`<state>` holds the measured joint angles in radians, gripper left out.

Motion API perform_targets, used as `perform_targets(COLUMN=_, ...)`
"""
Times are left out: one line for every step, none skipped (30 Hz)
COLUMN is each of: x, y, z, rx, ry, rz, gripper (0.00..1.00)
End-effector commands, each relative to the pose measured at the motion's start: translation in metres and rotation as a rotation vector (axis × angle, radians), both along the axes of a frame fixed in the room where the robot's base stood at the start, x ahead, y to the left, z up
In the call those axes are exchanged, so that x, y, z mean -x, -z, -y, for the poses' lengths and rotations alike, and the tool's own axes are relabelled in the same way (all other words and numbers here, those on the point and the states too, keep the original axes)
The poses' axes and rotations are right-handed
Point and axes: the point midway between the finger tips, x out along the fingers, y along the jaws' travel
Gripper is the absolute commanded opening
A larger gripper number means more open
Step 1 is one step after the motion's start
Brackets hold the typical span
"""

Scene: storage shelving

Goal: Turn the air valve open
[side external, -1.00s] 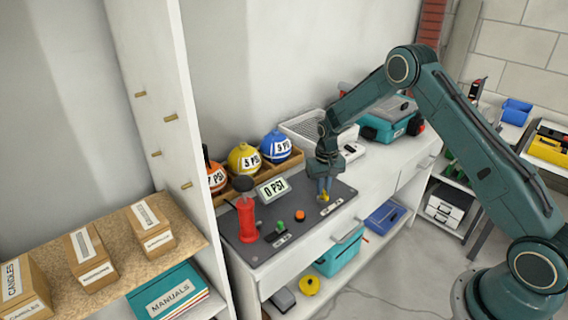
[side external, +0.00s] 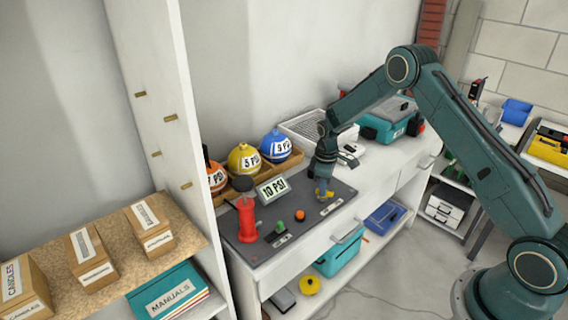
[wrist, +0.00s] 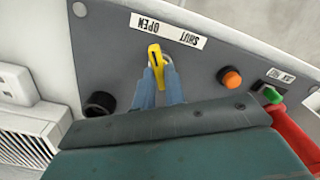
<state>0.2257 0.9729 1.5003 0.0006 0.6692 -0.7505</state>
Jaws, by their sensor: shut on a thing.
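The yellow air valve handle (wrist: 155,62) sits on the grey panel in the wrist view, its upper end nearer the word OPEN than SHUT on the upside-down white label (wrist: 168,30). My gripper (wrist: 160,80) is shut on the handle, with a blue finger at each side. In the side view my gripper (side external: 323,189) points down at the panel's right part, and the yellow handle (side external: 329,195) shows beside the fingers. The fingers partly hide the handle's base.
The grey panel (side external: 256,248) also carries a red pump (side external: 246,220), a green button (side external: 280,227) and an orange button (side external: 300,215). Orange, yellow (side external: 243,158) and blue (side external: 276,145) PSI-labelled balls stand in a wooden tray behind. A white shelf upright (side external: 170,100) rises at the left.

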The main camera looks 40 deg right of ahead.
Motion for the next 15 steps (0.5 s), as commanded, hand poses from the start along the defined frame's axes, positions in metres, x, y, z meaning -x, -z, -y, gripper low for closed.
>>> perform_targets(x=-0.0013, y=-0.0008, z=-0.0002, rx=0.000, ry=-0.040, rz=0.004, gripper=0.00)
perform_targets(x=-0.0014, y=-0.0008, z=-0.0002, rx=0.000, ry=-0.064, rz=0.004, gripper=0.00)
perform_targets(x=-0.0014, y=-0.0008, z=-0.0001, rx=0.001, ry=-0.094, rz=0.005, gripper=0.00)
perform_targets(x=-0.0014, y=-0.0008, z=-0.0002, rx=0.000, ry=-0.115, rz=0.005, gripper=0.00)
perform_targets(x=-0.0014, y=-0.0008, z=-0.0002, rx=0.000, ry=-0.134, rz=0.005, gripper=0.00)
perform_targets(x=-0.0015, y=-0.0008, z=-0.0003, rx=0.000, ry=-0.159, rz=0.005, gripper=0.00)
perform_targets(x=-0.0015, y=-0.0008, z=-0.0003, rx=0.000, ry=-0.176, rz=0.005, gripper=0.00)
perform_targets(x=-0.0015, y=-0.0008, z=-0.0003, rx=0.000, ry=-0.191, rz=0.005, gripper=0.00)
perform_targets(x=-0.0015, y=-0.0009, z=-0.0003, rx=0.000, ry=-0.210, rz=0.005, gripper=0.00)
perform_targets(x=-0.0015, y=-0.0009, z=-0.0003, rx=0.000, ry=-0.221, rz=0.005, gripper=0.00)
perform_targets(x=-0.0015, y=-0.0009, z=-0.0003, rx=0.000, ry=-0.232, rz=0.005, gripper=0.00)
perform_targets(x=-0.0015, y=-0.0009, z=-0.0003, rx=0.000, ry=-0.245, rz=0.005, gripper=0.00)
perform_targets(x=-0.0015, y=-0.0009, z=-0.0004, rx=0.000, ry=-0.252, rz=0.005, gripper=0.00)
perform_targets(x=-0.0015, y=-0.0009, z=-0.0004, rx=0.000, ry=-0.259, rz=0.005, gripper=0.00)
perform_targets(x=-0.0015, y=-0.0009, z=-0.0004, rx=0.000, ry=-0.267, rz=0.005, gripper=0.00)
